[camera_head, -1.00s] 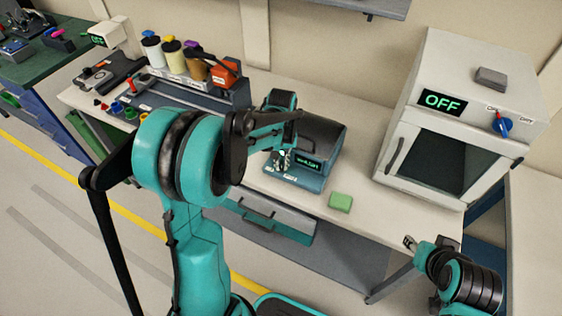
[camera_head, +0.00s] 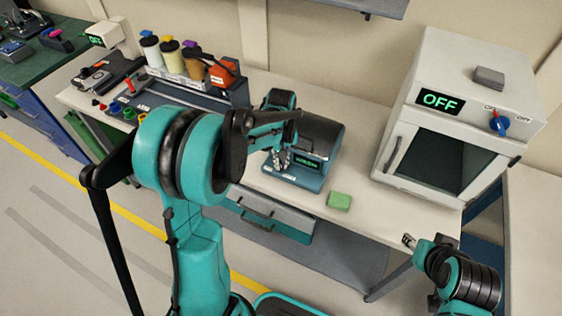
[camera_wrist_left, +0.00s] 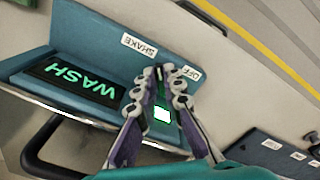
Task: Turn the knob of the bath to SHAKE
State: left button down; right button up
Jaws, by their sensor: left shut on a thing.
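The bath (camera_head: 322,133) stands on the white bench, with a dark rounded lid and a teal base. In the left wrist view its display (camera_wrist_left: 74,82) reads WASH, upside down. Its front panel carries a SHAKE label (camera_wrist_left: 139,46) and an OFF label (camera_wrist_left: 192,73). My left gripper (camera_wrist_left: 166,76) is at the panel between these labels, shut on the knob (camera_wrist_left: 161,92), which is mostly hidden by the fingers. In the head view the left gripper (camera_head: 279,160) is at the left of the bath's front. My right gripper (camera_head: 408,241) hangs off the bench's front edge, away from the bath; its jaws are too small to judge.
A green block (camera_head: 339,201) lies on the bench right of the bath. A white oven (camera_head: 455,115) reading OFF stands further right. A rack with several bottles (camera_head: 173,58) is behind left. My left arm covers part of the bench.

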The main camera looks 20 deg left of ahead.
pick_arm(q)
jog(key=c, duration=1.6)
grip_release()
jog(key=shift+c, duration=0.2)
notch_tip(320, 180, up, 12)
jog(key=s+d+m+t, duration=0.3)
jog(key=s+m, duration=0.1)
jog(key=s, duration=0.4)
jog(key=s+d+f+m+t, duration=0.1)
jog(key=s+d+m+t, duration=0.2)
jog(key=s, duration=0.5)
jog(key=shift+d+f+m+t, duration=0.15)
jog(key=shift+m+t, duration=0.25)
jog(key=shift+t, duration=0.2)
